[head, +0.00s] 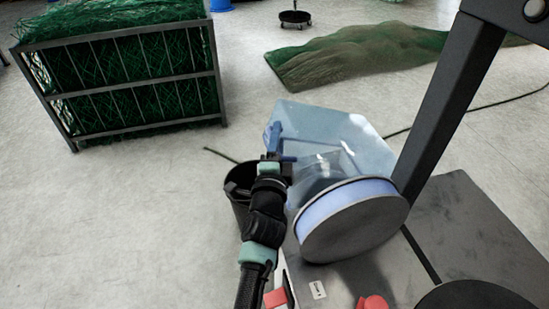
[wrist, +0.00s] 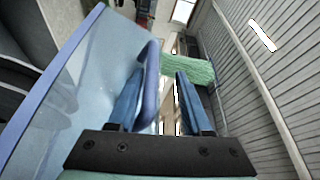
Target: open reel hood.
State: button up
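The reel hood (head: 312,122) is a clear, bluish box-like cover that rises behind and above the reel (head: 355,220), a grey-faced drum with a pale blue rim. It looks tilted up, but its exact angle is hard to tell. A blue handle (head: 274,136) sits on its left edge. In the wrist view the hood (wrist: 85,90) fills the left side, and its curved handle (wrist: 150,85) runs beside the left finger, within the gap between the fingers. My gripper (head: 275,158) is at the handle; in the wrist view its blue fingers (wrist: 160,103) are apart.
The reel sits on a grey metal bench (head: 455,220) with a dark post (head: 450,105) at the right. A black bucket (head: 238,190) stands just left of my arm. A metal crate of green netting (head: 130,118) and a net pile (head: 350,55) are farther back. The left floor is clear.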

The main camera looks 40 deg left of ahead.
jog(key=p+v, duration=0.6)
jog(key=v, duration=0.6)
jog(key=shift+s+d, duration=0.1)
